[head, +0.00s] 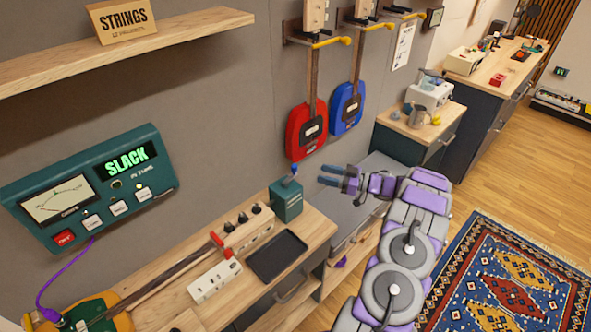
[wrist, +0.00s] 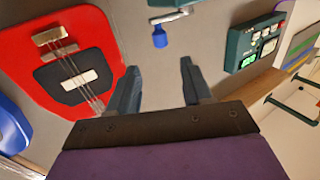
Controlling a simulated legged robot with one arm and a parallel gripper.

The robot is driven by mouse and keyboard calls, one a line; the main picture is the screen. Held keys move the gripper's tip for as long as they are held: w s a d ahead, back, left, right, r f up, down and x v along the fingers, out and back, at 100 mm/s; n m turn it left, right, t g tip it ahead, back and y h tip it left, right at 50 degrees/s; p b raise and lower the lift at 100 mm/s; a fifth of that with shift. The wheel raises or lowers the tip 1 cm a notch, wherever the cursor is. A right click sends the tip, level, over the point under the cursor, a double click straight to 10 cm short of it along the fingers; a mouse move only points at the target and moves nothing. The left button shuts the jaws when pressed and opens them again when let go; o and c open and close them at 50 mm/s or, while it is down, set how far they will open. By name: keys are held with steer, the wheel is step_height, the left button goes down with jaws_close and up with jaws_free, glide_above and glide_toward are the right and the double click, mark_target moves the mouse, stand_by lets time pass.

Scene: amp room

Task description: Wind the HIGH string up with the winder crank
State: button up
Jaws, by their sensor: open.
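The winder crank (head: 290,172) appears as a small blue grip on a teal box (head: 287,200) at the bench's right end. In the wrist view, its blue grip (wrist: 160,37) hangs from a silver arm, beyond and between my fingers. My gripper (head: 327,174) is open and empty, to the right of the box and apart from the crank. Its two fingers also show in the wrist view (wrist: 158,70). A stringed instrument (head: 96,311) lies on the bench, with its pegged head (head: 248,228) toward the box. The teal wall tuner (head: 90,188) reads SLACK in green. The individual strings are too small to tell apart.
A black tray (head: 277,256) and a white block with buttons (head: 215,280) lie on the bench. Red (head: 306,130) and blue (head: 347,107) instruments hang on the wall behind my gripper. A wooden shelf (head: 190,32) juts out above the tuner.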

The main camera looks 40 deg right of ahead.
mark_target(295, 165)
steer(key=b+x, duration=0.1)
steer(key=x, duration=1)
steer(key=shift+w+a, duration=0.15)
steer(key=shift+w, duration=0.25)
steer(key=shift+c, duration=0.2)
jaws_close()
